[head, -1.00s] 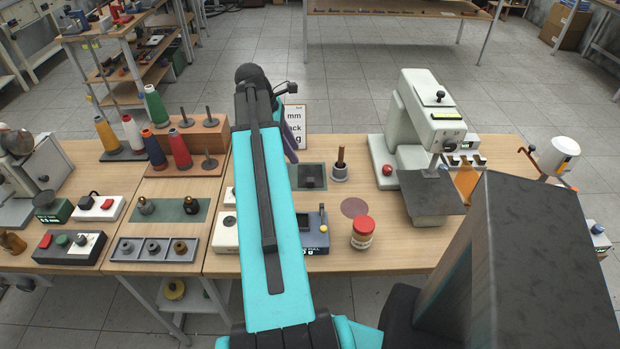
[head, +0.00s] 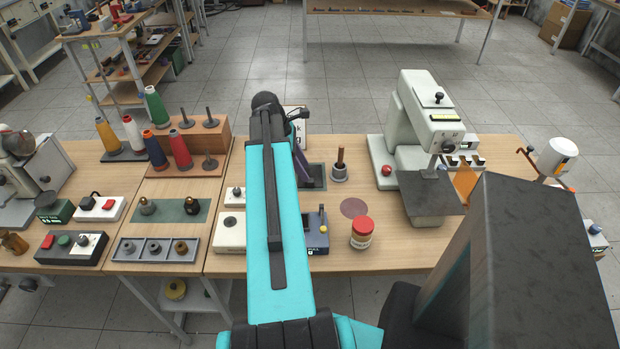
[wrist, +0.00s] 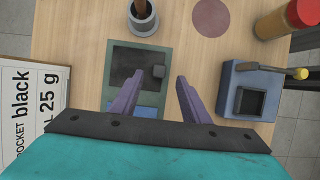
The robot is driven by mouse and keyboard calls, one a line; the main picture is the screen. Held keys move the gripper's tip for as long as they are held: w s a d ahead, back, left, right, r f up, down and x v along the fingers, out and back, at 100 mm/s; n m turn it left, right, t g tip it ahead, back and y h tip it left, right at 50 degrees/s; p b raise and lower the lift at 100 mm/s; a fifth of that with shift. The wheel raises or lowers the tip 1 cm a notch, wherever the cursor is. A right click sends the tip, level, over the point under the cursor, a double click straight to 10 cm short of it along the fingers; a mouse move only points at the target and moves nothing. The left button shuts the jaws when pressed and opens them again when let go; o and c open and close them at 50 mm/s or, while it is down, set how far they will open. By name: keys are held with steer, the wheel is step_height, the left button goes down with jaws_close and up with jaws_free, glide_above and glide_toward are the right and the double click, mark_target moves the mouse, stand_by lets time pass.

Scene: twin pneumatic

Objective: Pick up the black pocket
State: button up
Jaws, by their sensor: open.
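The black pocket (wrist: 127,64) looks like a flat dark square lying on a dark green mat (wrist: 163,58) in the wrist view. In the head view the pocket (head: 318,171) is partly hidden behind my arm and a purple finger. I cannot tell how high the tips are above the mat.
A grey cup with a brown rod (head: 340,166) stands just right of the mat. A blue box with a lever (head: 317,232) and a red-lidded jar (head: 361,232) are nearer. A sign reading "black" and "25 g" (wrist: 30,108) stands beyond. A white press machine (head: 419,115) stands to the right.

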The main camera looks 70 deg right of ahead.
mark_target(310, 174)
stand_by(0.3)
steer(key=shift+p+x, duration=0.75)
steer(key=shift+x, duration=1.9)
steer(key=shift+w, duration=0.1)
steer(key=shift+c, duration=0.4)
jaws_close()
